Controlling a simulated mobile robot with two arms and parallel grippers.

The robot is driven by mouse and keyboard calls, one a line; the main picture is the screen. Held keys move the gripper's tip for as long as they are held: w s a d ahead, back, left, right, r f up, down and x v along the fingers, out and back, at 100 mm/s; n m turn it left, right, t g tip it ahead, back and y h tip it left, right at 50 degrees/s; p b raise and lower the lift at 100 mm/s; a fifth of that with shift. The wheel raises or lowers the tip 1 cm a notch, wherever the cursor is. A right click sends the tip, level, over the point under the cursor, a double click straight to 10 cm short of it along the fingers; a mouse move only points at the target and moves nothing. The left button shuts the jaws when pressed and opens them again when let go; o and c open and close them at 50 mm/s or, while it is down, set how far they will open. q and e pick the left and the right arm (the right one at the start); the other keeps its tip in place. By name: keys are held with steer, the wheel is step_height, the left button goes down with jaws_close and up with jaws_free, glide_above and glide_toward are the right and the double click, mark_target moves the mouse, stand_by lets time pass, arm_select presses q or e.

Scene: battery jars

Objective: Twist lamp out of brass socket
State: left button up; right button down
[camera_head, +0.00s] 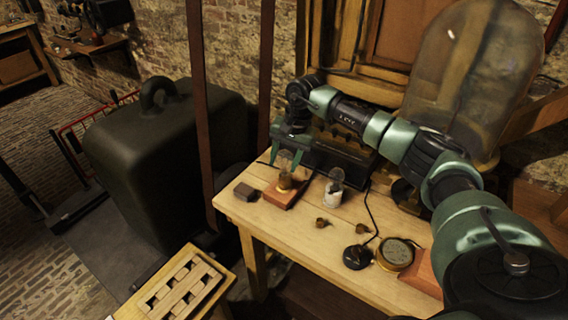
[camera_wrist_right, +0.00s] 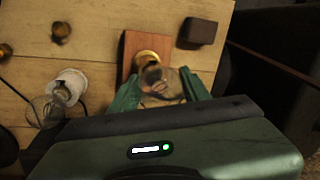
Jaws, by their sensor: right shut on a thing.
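A clear glass lamp (camera_head: 285,161) stands upright above a brass socket (camera_head: 285,183) on a reddish-brown wooden block (camera_head: 277,198) near the table's left edge. My right gripper (camera_head: 287,158) reaches down from above, and its two green fingers are shut on the lamp's glass. In the right wrist view the lamp (camera_wrist_right: 165,87) sits between the fingers, with the brass socket (camera_wrist_right: 148,56) just beyond it. I cannot tell whether the lamp's base is still seated in the socket. My left gripper is not in view.
A second glass lamp in a white holder (camera_head: 332,194) stands to the right. A dark block (camera_head: 245,191) lies left of the socket's block. Small brass pieces (camera_head: 321,222), a black cabled disc (camera_head: 357,257) and a round brass gauge (camera_head: 395,254) are on the table (camera_head: 290,240).

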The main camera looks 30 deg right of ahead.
stand_by(0.3)
steer(key=n+b, duration=0.2)
steer(key=n, duration=0.1)
steer(key=shift+f+g, duration=0.1)
steer(key=shift+g, duration=0.2)
steer(key=shift+n+y+b, duration=0.3)
steer(key=shift+n+b, duration=0.4)
steer(key=shift+n, duration=0.5)
steer(key=shift+n+g, duration=0.3)
steer(key=shift+n, duration=0.3)
steer(key=c, duration=0.6)
jaws_free()
